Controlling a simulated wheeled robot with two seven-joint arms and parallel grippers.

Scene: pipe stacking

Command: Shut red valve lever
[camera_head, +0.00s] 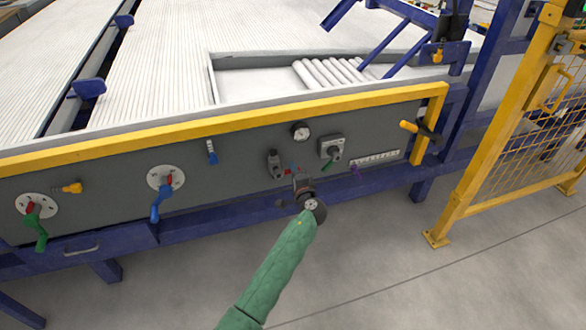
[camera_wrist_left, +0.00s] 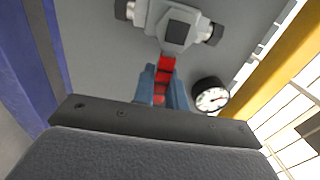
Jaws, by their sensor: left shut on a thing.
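The red valve lever (camera_wrist_left: 166,72) points out from a grey valve body (camera_wrist_left: 178,30) in the left wrist view. My left gripper (camera_wrist_left: 164,88) has its two blue-grey fingers on either side of the lever and is shut on it. In the head view my green-sleeved left arm reaches up to the panel, with the left gripper (camera_head: 301,180) just below the grey valve (camera_head: 275,163). Only a little red of the lever (camera_head: 290,171) shows there; the gripper hides the rest. My right gripper is not in view.
The grey panel also carries a round gauge (camera_head: 300,131), a box with a green lever (camera_head: 331,150), a blue-handled valve (camera_head: 160,200), a green-handled valve (camera_head: 39,228) and a yellow handle (camera_head: 411,127). A blue rail (camera_head: 230,217) runs below. A yellow mesh fence (camera_head: 505,140) stands right.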

